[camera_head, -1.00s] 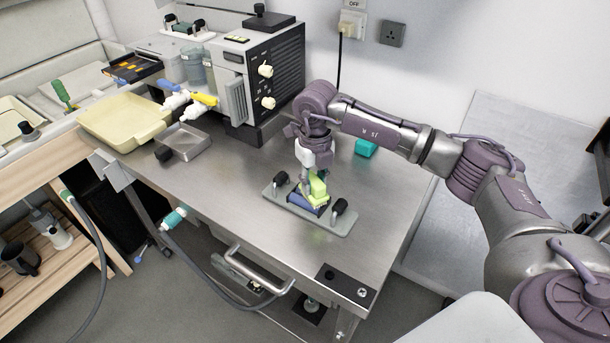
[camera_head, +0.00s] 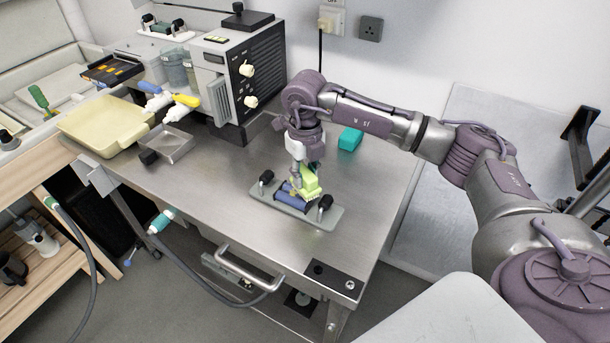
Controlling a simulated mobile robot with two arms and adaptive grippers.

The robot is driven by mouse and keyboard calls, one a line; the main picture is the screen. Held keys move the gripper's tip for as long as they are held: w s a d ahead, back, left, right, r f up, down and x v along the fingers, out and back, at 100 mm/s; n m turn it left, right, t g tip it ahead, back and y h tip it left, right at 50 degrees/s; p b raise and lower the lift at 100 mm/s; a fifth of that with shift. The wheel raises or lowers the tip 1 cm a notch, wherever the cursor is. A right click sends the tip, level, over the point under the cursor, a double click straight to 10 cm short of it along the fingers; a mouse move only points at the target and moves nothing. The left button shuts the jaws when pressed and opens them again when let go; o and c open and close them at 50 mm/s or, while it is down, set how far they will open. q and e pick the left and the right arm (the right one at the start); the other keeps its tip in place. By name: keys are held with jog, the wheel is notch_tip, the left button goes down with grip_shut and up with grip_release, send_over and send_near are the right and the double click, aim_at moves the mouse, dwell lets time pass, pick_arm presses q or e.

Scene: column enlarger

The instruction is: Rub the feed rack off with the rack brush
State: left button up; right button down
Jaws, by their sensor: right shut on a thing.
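The feed rack (camera_head: 326,217) appears to be the grey plate with two black knobs and blue rollers (camera_head: 292,199) lying on the steel bench. The rack brush (camera_head: 309,180), a yellow-green block, is in my right gripper (camera_head: 300,181). My right gripper is shut on it and points down over the middle of the rack. The brush is at the far side of the rollers, on or just above them; I cannot tell whether it touches. Its underside is hidden. My left gripper is not in view.
A black-fronted machine (camera_head: 262,80) stands at the back of the bench. A teal block (camera_head: 350,138) lies behind the rack. A small metal tray (camera_head: 172,145) and a cream tray (camera_head: 92,125) are at left. Bare bench surrounds the rack.

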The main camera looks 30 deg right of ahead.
jog(key=shift+r+p, duration=1.25)
jog(key=shift+r, duration=1)
jog(key=c, duration=1.6)
grip_release()
grip_shut()
